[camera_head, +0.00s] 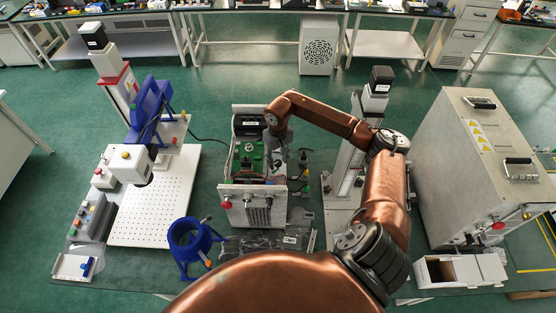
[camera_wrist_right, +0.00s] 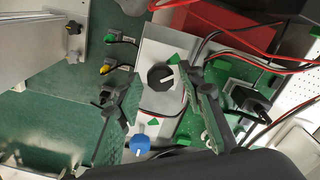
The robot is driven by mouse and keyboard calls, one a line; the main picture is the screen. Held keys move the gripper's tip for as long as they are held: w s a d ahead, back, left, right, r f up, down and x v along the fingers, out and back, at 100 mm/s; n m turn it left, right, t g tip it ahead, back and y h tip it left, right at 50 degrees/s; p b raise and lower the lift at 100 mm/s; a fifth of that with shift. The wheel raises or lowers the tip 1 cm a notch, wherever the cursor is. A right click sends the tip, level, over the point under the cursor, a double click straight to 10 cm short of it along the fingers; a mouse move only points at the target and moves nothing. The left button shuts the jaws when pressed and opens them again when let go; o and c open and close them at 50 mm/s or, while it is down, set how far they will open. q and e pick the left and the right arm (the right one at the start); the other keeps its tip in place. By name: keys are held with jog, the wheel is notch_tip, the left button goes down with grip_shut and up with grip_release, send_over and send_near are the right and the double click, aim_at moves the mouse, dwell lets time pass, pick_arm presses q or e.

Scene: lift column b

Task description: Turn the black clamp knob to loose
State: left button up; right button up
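The black clamp knob (camera_wrist_right: 160,77) shows in the right wrist view, round with a white pointer mark, on a pale grey block with small green marks beside it. My right gripper (camera_wrist_right: 161,92) is open, one finger on each side of the knob with gaps showing; I cannot tell whether the tips are at its height. In the head view my right gripper (camera_head: 278,137) reaches down over the open-topped instrument box (camera_head: 240,190). There I cannot make out the knob, which the gripper may hide. My left gripper is not in view.
A blue knob (camera_wrist_right: 140,143) sits close to the fingers, with green and yellow plugs (camera_wrist_right: 106,67) and red and black cables (camera_wrist_right: 245,32) around. In the head view a lift column (camera_head: 350,165) stands right of the box, and a blue ring stand (camera_head: 190,238) at front left.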

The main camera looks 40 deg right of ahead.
grip_shut()
